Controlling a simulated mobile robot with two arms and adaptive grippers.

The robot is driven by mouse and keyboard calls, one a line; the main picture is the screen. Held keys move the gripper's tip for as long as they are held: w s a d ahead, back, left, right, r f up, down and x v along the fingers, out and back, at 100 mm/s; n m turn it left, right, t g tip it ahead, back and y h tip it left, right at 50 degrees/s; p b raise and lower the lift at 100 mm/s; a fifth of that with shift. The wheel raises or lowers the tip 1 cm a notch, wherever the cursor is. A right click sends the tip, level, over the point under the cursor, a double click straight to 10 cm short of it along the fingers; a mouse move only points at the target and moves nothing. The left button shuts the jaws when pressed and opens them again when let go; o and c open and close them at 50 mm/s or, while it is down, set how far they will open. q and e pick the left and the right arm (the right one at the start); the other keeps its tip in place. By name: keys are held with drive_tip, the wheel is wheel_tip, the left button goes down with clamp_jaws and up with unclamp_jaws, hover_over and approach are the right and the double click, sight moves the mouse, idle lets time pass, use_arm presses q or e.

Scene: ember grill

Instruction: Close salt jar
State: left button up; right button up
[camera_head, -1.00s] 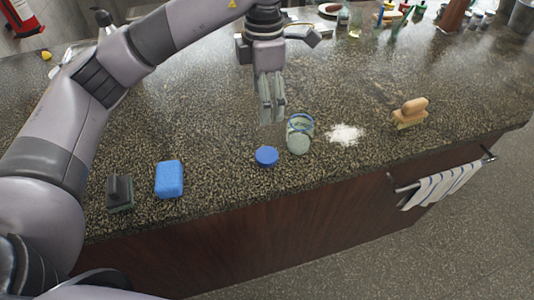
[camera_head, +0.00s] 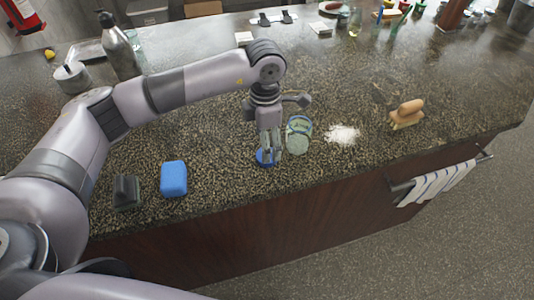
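The salt jar (camera_head: 298,138) is a clear glass jar with a blue rim, on the counter near its front edge. Its blue lid (camera_head: 262,162) lies on the counter just left of it and is partly covered by my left gripper. My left gripper (camera_head: 268,155) points down over the lid, its fingertips at the lid. Whether the fingers are closed on the lid is too small to tell. My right gripper is not in view.
White spilled salt (camera_head: 343,134) lies right of the jar, with a wooden-handled brush (camera_head: 407,114) further right. A blue sponge (camera_head: 173,178) and a dark scraper-like tool (camera_head: 126,191) are to the left. A striped towel (camera_head: 440,185) hangs on the counter's front rail.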

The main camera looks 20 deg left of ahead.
use_arm(q)
drive_tip(key=shift+f, duration=0.15)
wheel_tip(320, 180, down, 4)
drive_tip(key=p, duration=0.2)
drive_tip(key=shift+f+p, duration=0.2)
drive_tip(key=shift+p, duration=0.2)
drive_tip(key=shift+w+f, duration=0.1)
drive_tip(key=shift+f, duration=0.15)
drive_tip(key=shift+c, duration=0.2)
drive_tip(key=c, duration=0.8)
